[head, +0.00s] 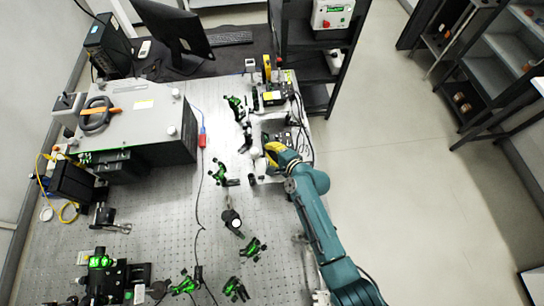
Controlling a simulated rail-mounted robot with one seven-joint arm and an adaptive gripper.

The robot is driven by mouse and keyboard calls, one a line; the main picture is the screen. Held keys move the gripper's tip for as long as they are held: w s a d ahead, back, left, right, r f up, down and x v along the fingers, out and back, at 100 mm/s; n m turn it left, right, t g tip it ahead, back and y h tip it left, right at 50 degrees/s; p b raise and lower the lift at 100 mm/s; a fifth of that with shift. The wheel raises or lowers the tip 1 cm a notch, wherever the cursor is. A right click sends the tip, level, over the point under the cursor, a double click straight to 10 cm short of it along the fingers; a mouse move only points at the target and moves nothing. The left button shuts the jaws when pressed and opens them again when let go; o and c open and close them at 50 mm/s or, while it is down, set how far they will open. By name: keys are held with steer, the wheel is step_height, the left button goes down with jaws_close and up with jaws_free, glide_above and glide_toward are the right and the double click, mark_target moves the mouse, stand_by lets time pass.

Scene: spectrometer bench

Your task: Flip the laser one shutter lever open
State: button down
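My arm reaches up from the lower right, and my gripper (268,148) is at the right side of the optical table, over or beside a dark boxed device (284,134). A yellow part shows at the arm's end. The fingers are too small to tell open from shut, and I cannot tell whether they touch anything. A second dark device with a yellow label (273,98) sits farther back on the same side. Either could be laser one; no label is readable. I cannot make out the shutter lever; my gripper and wrist hide part of the nearer device.
The perforated optical table (165,215) carries several green-lit optic mounts (219,172) in its middle and front. A large grey box (140,115) stands at left. A monitor (172,32) stands behind. Floor at right is clear.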

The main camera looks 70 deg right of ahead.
steer(key=shift+s+a+f, duration=0.25)
steer(key=shift+s+a, duration=0.05)
steer(key=shift+a, duration=0.4)
steer(key=shift+r+p, duration=0.1)
steer(key=shift+p, duration=0.2)
steer(key=s+r+p, duration=0.1)
steer(key=p, duration=0.1)
steer(key=s+a+r+p, duration=0.1)
steer(key=r+p, duration=0.1)
steer(key=shift+s+r, duration=0.2)
steer(key=shift+r, duration=0.1)
steer(key=s+a+r+b, duration=0.1)
steer(key=s+a+r, duration=0.1)
steer(key=s+r, duration=0.4)
steer(key=shift+s+r, duration=0.25)
steer(key=shift+r, duration=0.05)
steer(key=shift+a, duration=0.1)
